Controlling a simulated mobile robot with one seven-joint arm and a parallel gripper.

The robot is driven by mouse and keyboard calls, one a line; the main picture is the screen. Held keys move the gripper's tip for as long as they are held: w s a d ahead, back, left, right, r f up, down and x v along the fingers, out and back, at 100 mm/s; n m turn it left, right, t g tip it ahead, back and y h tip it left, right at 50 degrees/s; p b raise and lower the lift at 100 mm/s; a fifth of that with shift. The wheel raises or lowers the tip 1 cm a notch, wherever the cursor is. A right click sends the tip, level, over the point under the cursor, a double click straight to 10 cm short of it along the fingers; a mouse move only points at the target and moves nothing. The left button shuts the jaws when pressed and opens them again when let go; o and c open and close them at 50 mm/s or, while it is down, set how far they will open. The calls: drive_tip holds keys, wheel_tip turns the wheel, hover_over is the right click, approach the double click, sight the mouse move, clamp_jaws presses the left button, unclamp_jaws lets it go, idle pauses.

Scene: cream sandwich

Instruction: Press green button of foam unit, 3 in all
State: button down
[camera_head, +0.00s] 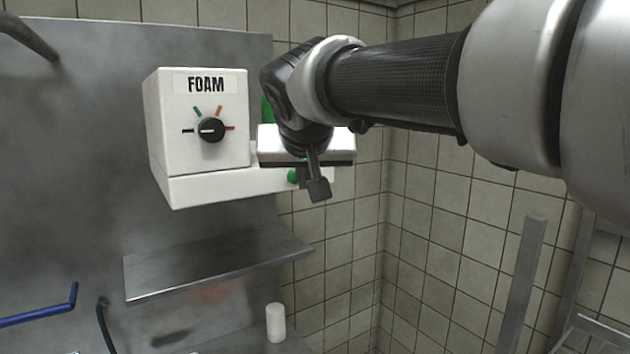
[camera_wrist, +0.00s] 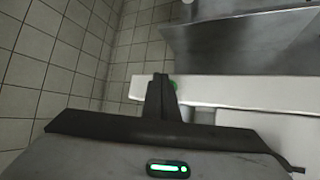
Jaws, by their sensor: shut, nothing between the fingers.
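The foam unit (camera_head: 200,150) is a white box on the metal wall panel, with a FOAM label and a black dial (camera_head: 211,130). Its white ledge runs right, behind my gripper (camera_head: 318,192). The green button (camera_head: 293,176) sits on that ledge's front, just left of my fingers and partly hidden. In the wrist view the green button (camera_wrist: 174,85) shows right beside the tips of my gripper (camera_wrist: 160,80), partly covered by them. My fingers are shut with nothing between them. I cannot tell whether they touch the button.
A metal shelf (camera_head: 220,265) juts out below the foam unit. A white cylinder (camera_head: 276,323) stands lower down. A blue handle (camera_head: 40,312) is at the lower left. Metal posts (camera_head: 522,285) stand at the right. The space before the tiled corner (camera_head: 400,250) looks free.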

drive_tip(key=s+d, duration=0.1)
drive_tip(key=s+d+b, duration=0.1)
drive_tip(key=s+b, duration=0.1)
drive_tip(key=s, duration=0.1)
drive_tip(key=shift+s+d, duration=0.1)
drive_tip(key=shift+d, duration=0.3)
drive_tip(key=shift+f, duration=0.1)
idle(2.4)
drive_tip(key=d+f+n+t+h+b, duration=0.35)
drive_tip(key=n+b, duration=0.35)
drive_tip(key=n, duration=0.5)
drive_tip(key=s+n+t+b, duration=0.1)
drive_tip(key=n, duration=0.3)
drive_tip(key=s+a+r+n+t+b, duration=0.1)
drive_tip(key=n+t+b, duration=0.1)
drive_tip(key=n, duration=0.3)
drive_tip(key=s+a+r+n+t+h+b, duration=0.1)
drive_tip(key=n+t, duration=0.1)
drive_tip(key=n, duration=0.2)
drive_tip(key=shift+s+r+n, duration=0.15)
drive_tip(key=shift+s+n, duration=0.05)
drive_tip(key=shift+n, duration=0.1)
